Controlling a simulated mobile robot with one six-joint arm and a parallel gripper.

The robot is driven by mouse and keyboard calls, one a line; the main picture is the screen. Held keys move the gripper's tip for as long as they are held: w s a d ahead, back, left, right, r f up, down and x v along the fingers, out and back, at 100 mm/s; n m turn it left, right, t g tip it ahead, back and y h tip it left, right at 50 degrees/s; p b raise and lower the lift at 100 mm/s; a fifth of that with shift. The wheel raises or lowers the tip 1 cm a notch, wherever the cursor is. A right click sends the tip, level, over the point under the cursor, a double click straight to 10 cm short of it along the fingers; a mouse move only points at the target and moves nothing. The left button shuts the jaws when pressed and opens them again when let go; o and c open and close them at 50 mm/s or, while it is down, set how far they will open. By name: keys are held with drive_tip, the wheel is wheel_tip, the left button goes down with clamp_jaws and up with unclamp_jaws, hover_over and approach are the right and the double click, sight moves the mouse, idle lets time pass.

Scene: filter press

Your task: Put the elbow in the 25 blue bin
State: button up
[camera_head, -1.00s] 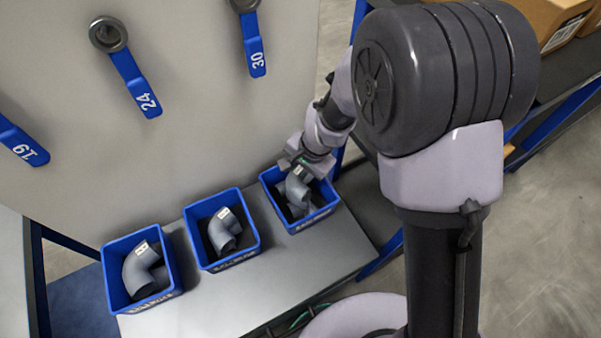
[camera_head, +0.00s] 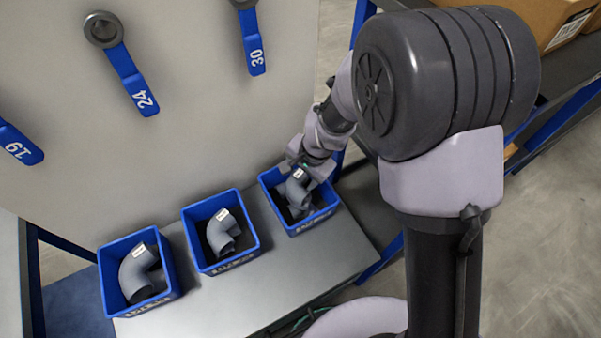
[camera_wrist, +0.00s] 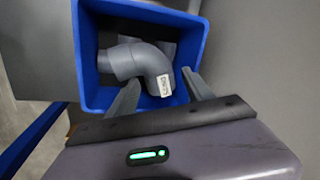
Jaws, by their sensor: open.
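A grey elbow (camera_wrist: 146,60) with a white label lies in the blue bin on the right (camera_head: 296,229), which also shows in the wrist view (camera_wrist: 88,58). Another grey part (camera_wrist: 167,48) is partly hidden beneath or behind it. My gripper (camera_wrist: 160,77) is open, its two fingers reaching over the bin's near rim, either side of the elbow's labelled end. In the head view my gripper (camera_head: 309,170) is over the back of that bin. Whether a finger touches the elbow is unclear. The bin labels are too small to read, so I cannot tell which is 25.
A middle blue bin (camera_head: 237,262) and a left blue bin (camera_head: 155,302) each hold a grey elbow. They stand on a grey shelf (camera_head: 240,300). A panel behind carries blue handles marked 19, 24 (camera_head: 133,80) and 30 (camera_head: 250,40). Cardboard boxes (camera_head: 545,25) are upper right.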

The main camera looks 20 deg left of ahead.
drive_tip(key=d+r+t+p, duration=0.1)
drive_tip(key=d+r+p, duration=0.3)
drive_tip(key=r, duration=0.7)
drive_tip(key=d+r+p, duration=0.2)
drive_tip(key=d+r, duration=0.3)
drive_tip(key=r, duration=0.5)
drive_tip(key=s+d+r+t, duration=0.2)
drive_tip(key=s+d+r, duration=0.4)
drive_tip(key=d, duration=0.3)
drive_tip(key=s+d+r+m+t, duration=0.1)
drive_tip(key=s+d+r+t, duration=0.1)
drive_tip(key=s+d+r, duration=0.4)
drive_tip(key=d, duration=0.2)
drive_tip(key=shift+s+d+r+h, duration=0.2)
drive_tip(key=shift+s+d+h, duration=0.2)
